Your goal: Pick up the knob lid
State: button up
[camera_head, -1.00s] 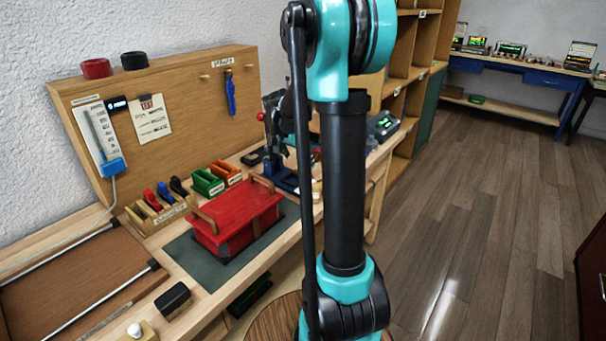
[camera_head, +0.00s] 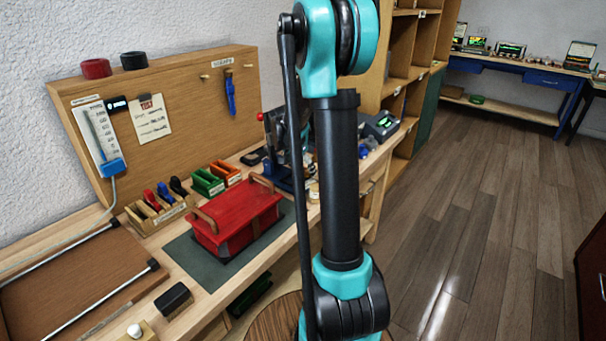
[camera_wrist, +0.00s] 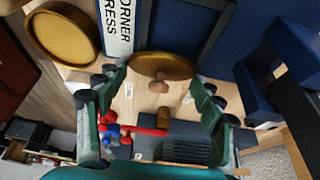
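In the wrist view, a round brass-coloured lid with a small brown knob (camera_wrist: 161,66) shows between and beyond my fingertips. My gripper (camera_wrist: 160,82) is open, with one green finger on each side of the knob. I see nothing held between the fingers. Whether a fingertip touches the lid cannot be told. In the head view my own arm fills the middle, and I cannot make out my gripper or the lid there.
The head view shows a red box (camera_head: 236,222) on a green mat, a tool rack (camera_head: 157,213) and a pegboard (camera_head: 185,105).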

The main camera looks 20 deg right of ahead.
jog(key=c, duration=0.4)
jog(key=shift+o, duration=0.2)
